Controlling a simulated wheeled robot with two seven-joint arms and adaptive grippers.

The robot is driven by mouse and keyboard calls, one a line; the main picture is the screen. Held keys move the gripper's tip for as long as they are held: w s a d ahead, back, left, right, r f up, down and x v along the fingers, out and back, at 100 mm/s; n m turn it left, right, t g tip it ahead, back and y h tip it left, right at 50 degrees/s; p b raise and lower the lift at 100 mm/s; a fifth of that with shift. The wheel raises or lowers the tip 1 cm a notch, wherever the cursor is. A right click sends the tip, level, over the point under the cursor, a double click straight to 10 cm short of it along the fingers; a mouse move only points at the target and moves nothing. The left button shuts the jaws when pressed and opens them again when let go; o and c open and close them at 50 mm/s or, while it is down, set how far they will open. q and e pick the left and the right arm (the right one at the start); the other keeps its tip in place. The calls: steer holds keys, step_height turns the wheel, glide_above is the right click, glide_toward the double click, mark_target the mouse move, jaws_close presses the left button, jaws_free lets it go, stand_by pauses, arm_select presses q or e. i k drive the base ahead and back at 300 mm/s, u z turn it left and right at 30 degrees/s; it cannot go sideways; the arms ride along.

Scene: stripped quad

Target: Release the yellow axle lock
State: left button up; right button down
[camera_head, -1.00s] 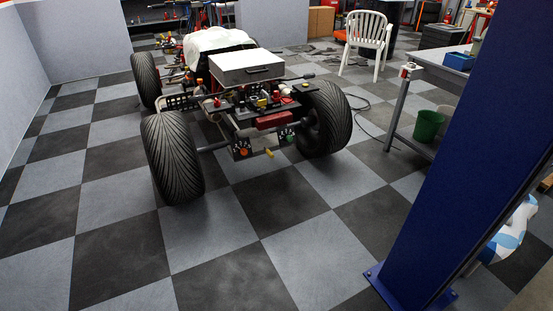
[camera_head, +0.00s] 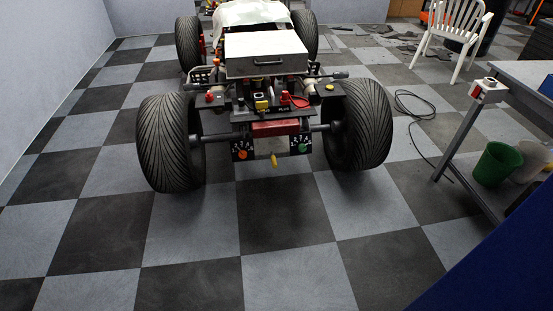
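The stripped quad (camera_head: 265,52) stands ahead of me with one end facing me and a large black tyre on each side. I cannot tell whether this handle is the axle lock. A yellow block (camera_head: 262,105) sits higher on the quad, in front of the silver box. Neither of my grippers is in view.
The checkered floor in front of the quad is clear. A workbench (camera_head: 515,82) stands on the right with a green bucket (camera_head: 496,163) on its lower shelf. A white chair (camera_head: 456,38) stands behind it, and a black cable (camera_head: 412,103) lies on the floor. A blue post (camera_head: 495,270) fills the lower right corner.

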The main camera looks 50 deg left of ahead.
mark_target(274, 164)
steer(key=u, duration=0.5)
steer(key=i, duration=0.9)
steer(key=u, duration=1.45)
steer(key=i, duration=0.6)
steer(key=u, duration=0.55)
